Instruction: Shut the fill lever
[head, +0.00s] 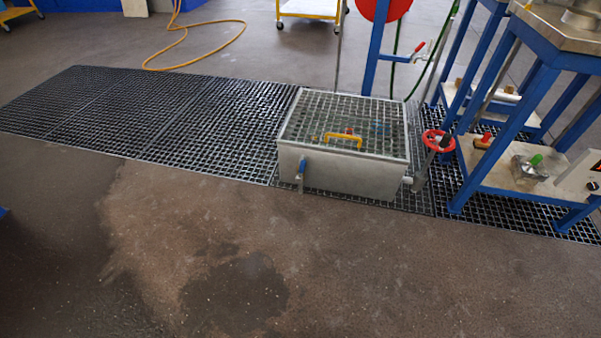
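No handle carries a readable label, so I cannot tell for certain which one is the fill lever. A blue lever (302,168) points roughly upright on the front face of a grey box tank (345,178) with a grating lid. A small red lever (420,47) sits on a fitting by the green hose behind the tank. A red handwheel (438,140) stands at the tank's right side. Neither of my grippers is in view.
The tank stands on a dark floor grating (160,115). Blue-framed stands (535,80) crowd the right side. A yellow hose (195,62) lies behind. The brown floor (200,260) in front is open, with a dark wet patch.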

